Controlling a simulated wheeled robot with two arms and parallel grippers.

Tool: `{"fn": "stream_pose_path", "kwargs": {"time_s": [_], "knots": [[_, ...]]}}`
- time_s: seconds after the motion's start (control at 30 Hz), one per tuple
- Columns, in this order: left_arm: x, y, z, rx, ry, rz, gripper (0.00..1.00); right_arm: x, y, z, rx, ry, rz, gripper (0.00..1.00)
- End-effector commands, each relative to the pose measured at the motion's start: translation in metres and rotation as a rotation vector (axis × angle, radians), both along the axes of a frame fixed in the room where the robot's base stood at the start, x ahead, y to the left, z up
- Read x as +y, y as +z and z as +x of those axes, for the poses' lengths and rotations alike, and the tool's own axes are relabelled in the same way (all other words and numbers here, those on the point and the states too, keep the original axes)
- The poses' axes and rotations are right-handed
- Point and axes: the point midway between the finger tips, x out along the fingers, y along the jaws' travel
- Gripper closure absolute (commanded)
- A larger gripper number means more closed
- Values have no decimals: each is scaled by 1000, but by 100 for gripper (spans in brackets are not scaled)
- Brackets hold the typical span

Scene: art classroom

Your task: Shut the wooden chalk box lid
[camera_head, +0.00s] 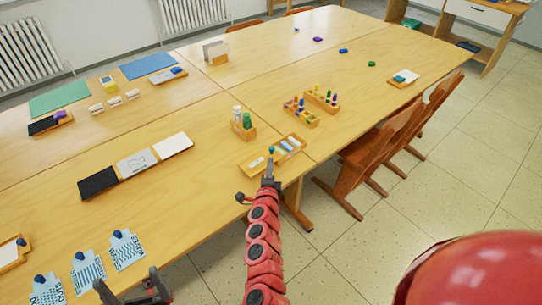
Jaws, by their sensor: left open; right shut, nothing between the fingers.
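The wooden chalk box (297,150) is open near the front edge of the table, with white and blue-green chalk pieces in it. Its lid (253,163) appears to lie folded out to the left, with a small pale label on it. My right gripper (269,164) is shut and empty, its tips at the near side of the box by the lid. It covers part of the box, and I cannot tell whether it touches the lid. My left gripper (128,284) is open and empty at the bottom left, near the patterned cards.
Behind the box stand a wooden holder with bottles (243,131) and racks of coloured pegs (300,115). Black, grey and white panels (135,162) lie left. Patterned cards (126,249) lie at the front left. Chairs (385,140) stand against the table's right side.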

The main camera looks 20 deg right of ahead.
Motion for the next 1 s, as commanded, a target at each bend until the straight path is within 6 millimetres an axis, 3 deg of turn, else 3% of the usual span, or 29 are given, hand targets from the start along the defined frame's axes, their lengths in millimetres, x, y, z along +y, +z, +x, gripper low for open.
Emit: {"fn": "stream_pose_path", "kwargs": {"time_s": [0.1,0.4,0.9,1.0], "knots": [[0,5,0,0,0,0,0,-8,2,16,-3,-1,-1,100],[0,9,0,0,0,0,0,-16,-2,37,-1,0,-2,100],[0,9,0,0,0,0,0,-19,-4,40,0,-3,-2,100],[0,5,0,0,0,0,0,-28,-5,44,-1,-4,-3,100]]}}
